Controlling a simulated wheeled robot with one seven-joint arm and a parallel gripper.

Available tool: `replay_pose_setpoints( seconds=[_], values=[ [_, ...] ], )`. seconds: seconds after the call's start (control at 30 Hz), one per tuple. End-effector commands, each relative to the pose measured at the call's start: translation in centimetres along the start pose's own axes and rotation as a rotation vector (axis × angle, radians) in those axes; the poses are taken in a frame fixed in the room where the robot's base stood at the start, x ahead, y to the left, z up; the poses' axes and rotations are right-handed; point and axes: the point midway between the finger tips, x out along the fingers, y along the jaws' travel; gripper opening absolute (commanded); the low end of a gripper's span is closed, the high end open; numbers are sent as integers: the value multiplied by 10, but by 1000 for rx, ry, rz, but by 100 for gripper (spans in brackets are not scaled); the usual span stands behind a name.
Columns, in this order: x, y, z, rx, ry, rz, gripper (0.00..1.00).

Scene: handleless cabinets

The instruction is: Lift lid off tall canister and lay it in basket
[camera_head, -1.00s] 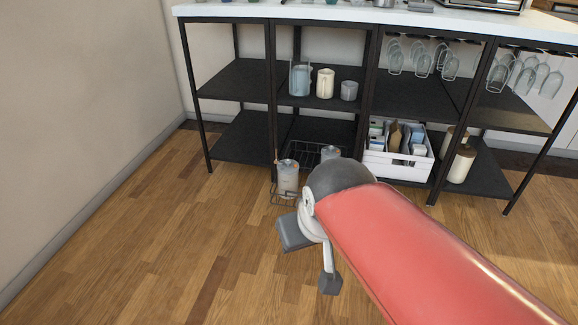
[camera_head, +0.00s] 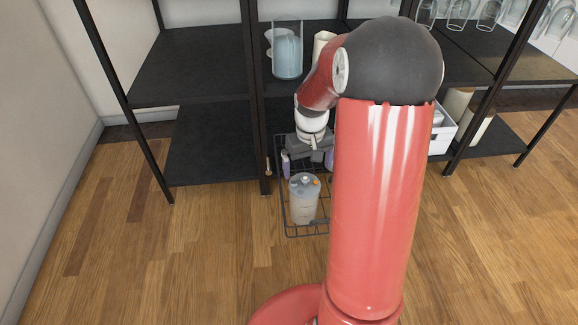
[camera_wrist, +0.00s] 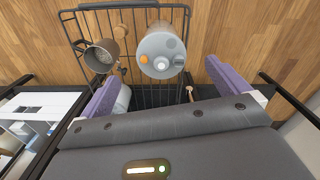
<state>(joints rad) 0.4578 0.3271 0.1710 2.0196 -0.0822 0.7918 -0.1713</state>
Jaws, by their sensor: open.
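A wire basket (camera_head: 300,236) stands low at the front of the shelving; it fills the upper middle of the wrist view (camera_wrist: 190,12). A grey cylindrical canister (camera_head: 303,205) with a round top and an orange spot stands upright in it; its top faces the wrist camera (camera_wrist: 160,52). My gripper (camera_head: 307,168) is open and empty above the back part of the basket. Its purple fingers (camera_wrist: 161,70) spread on either side of the canister in the wrist view, apart from it. I cannot tell whether the canister's top is a separate lid.
An open metal cup (camera_wrist: 101,56) and a pale cylinder (camera_wrist: 122,98) also show around the basket. A lower shelf (camera_head: 210,150) and dark posts stand close to my arm. Cream canisters (camera_head: 480,122) and a white bin (camera_head: 441,135) are at right. The floor at left is clear.

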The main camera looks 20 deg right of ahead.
Motion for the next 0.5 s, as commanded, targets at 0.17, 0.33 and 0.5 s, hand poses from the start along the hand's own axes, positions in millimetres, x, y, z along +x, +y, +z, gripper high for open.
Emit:
replay_pose_setpoints(
  seconds=[0.17,0.33,0.5],
  values=[
    [18,4,-2,2,-10,-6,100],
    [36,3,-2,1,-10,-7,100],
    [53,3,-3,3,-11,-7,100]
  ],
)
